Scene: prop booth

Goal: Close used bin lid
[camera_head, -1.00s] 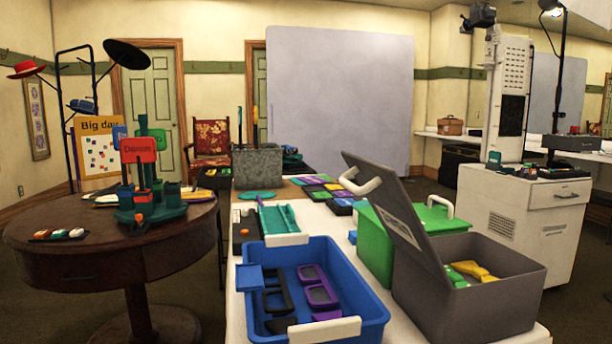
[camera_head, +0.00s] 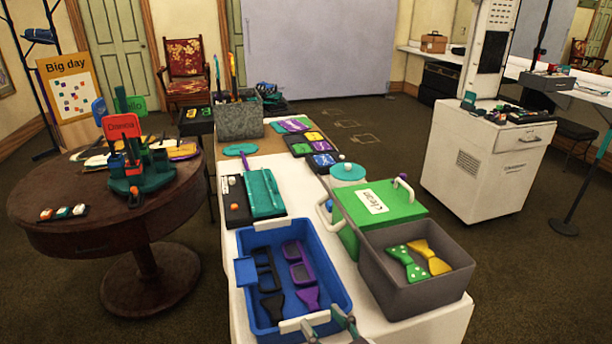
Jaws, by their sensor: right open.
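The grey used bin (camera_head: 412,298) stands at the right front of the white table. It is open at the top, and a green dotted bow tie (camera_head: 406,266) and a yellow bow tie (camera_head: 432,258) lie inside. Its raised lid shows at most as a thin edge at the bin's left, by a white handle (camera_head: 325,212); I cannot tell its angle. My right gripper (camera_head: 326,324) is at the bottom edge of the picture, by the front of the blue tray and left of the bin. It is open, with no thing seen between its fingers. My left gripper is out of view.
A green bin (camera_head: 405,208) with a "Clean" label stands right behind the used bin. The blue tray (camera_head: 338,282) with glasses and dark pieces lies to the left. A round wooden table (camera_head: 60,215) is further left, a white cabinet (camera_head: 470,165) at the right. Floor right of the table is clear.

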